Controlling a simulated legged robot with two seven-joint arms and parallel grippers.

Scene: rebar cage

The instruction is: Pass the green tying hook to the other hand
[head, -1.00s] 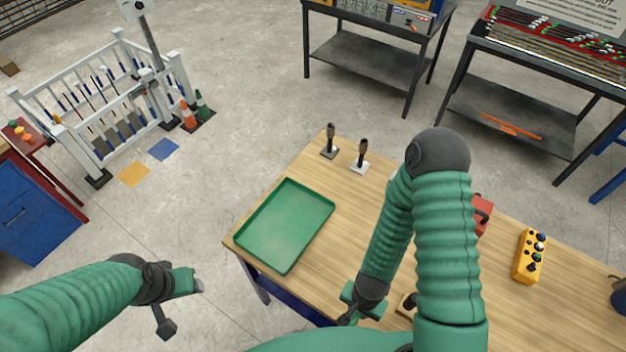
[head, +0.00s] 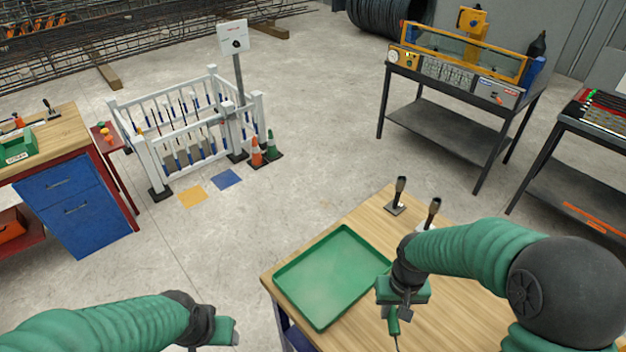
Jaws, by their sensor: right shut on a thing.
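The green tying hook (head: 394,322) hangs below my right gripper (head: 398,306), its thin metal end pointing down over the wooden table (head: 450,320). My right gripper is shut on it, just right of the green tray's front right side. My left gripper (head: 215,338) is at the bottom edge, left of the table and over the floor. Its fingers are partly cut off by the frame, so I cannot tell if it is open. The two grippers are well apart.
An empty green tray (head: 300,262) lies on the table's left part. Two dark-handled tools (head: 400,192) (head: 432,212) stand at the table's back edge. A white fenced frame (head: 190,135), cones (head: 257,152) and a blue cabinet (head: 75,205) stand beyond.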

